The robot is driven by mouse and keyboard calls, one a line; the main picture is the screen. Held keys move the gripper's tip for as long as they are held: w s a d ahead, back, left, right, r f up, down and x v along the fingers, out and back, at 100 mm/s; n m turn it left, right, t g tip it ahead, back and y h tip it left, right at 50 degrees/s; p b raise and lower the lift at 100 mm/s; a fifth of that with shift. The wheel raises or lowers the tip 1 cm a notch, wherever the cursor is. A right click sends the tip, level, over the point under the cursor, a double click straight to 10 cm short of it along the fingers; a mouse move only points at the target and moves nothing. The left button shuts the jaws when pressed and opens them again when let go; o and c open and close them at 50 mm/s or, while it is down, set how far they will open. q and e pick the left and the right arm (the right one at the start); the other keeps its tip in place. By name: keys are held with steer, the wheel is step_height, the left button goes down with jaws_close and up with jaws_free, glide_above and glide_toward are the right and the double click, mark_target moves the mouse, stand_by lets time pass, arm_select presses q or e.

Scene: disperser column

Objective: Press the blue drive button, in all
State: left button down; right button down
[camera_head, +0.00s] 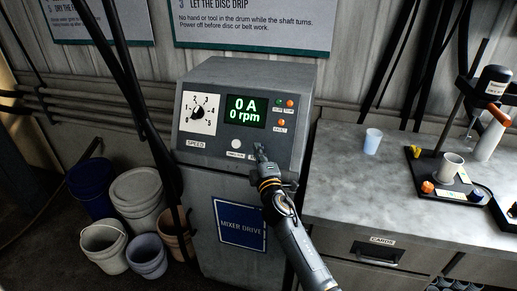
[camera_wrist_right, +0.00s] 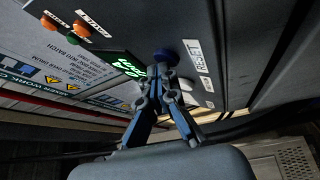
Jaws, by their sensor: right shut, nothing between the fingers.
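A grey mixer drive box (camera_head: 290,80) stands on a grey cabinet, with a control face that has a dial and a green display (camera_head: 246,111) reading 0 A and 0 rpm. My right gripper (camera_head: 259,150) is shut and empty, fingertips at the lower right of this face. In the right wrist view the gripper (camera_wrist_right: 164,74) has its tips at a dark blue round button (camera_wrist_right: 165,56); whether they touch it I cannot tell. A white label beside it seems to read RESET. A pale round button (camera_head: 236,144) sits left of the gripper. My left gripper is not in view.
A speed dial (camera_head: 198,109) is on the left of the face, small green and orange lamps on the right. A grey counter (camera_head: 335,180) to the right bears a pale cup (camera_head: 372,141) and a black tray (camera_head: 428,158). Several buckets stand on the floor at left.

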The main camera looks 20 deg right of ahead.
steer(key=shift+s+r, duration=0.1)
steer(key=shift+s+a+r+p, duration=0.35)
steer(key=shift+s+a+p, duration=0.05)
steer(key=shift+s+p, duration=0.15)
steer(key=s+a+r+p, duration=0.2)
steer(key=s, duration=0.1)
steer(key=shift+s+a+r+p, duration=0.2)
steer(key=shift+s+r+p, duration=0.05)
steer(key=shift+s+p, duration=0.1)
stand_by(0.4)
steer(key=shift+w, duration=0.1)
stand_by(0.4)
